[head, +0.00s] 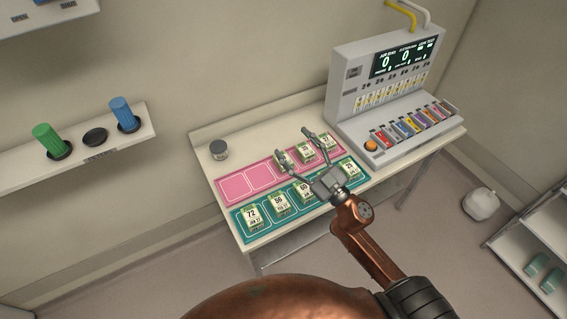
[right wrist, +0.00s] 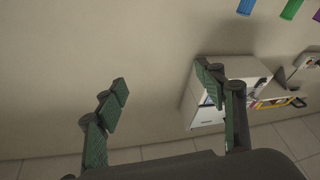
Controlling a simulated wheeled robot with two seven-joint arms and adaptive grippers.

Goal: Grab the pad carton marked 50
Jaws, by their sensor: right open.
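Small white-and-green cartons with printed numbers stand on a teal mat (head: 242,230) and a pink mat (head: 225,199) on the table. The second carton from the left on the teal mat (head: 280,204) seems to read 50, but its digits are small. A carton marked 72 (head: 252,218) stands to its left. My right gripper (head: 292,144) is open and empty, above the mats to the right of that carton, fingers pointing to the back. In the right wrist view its fingers (right wrist: 162,82) are apart with only wall between them. My left gripper is out of view.
More cartons, including one on the teal mat (head: 304,192) and one on the pink mat (head: 305,153), stand beneath and around my right gripper. A console (head: 350,92) fills the table's right side.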

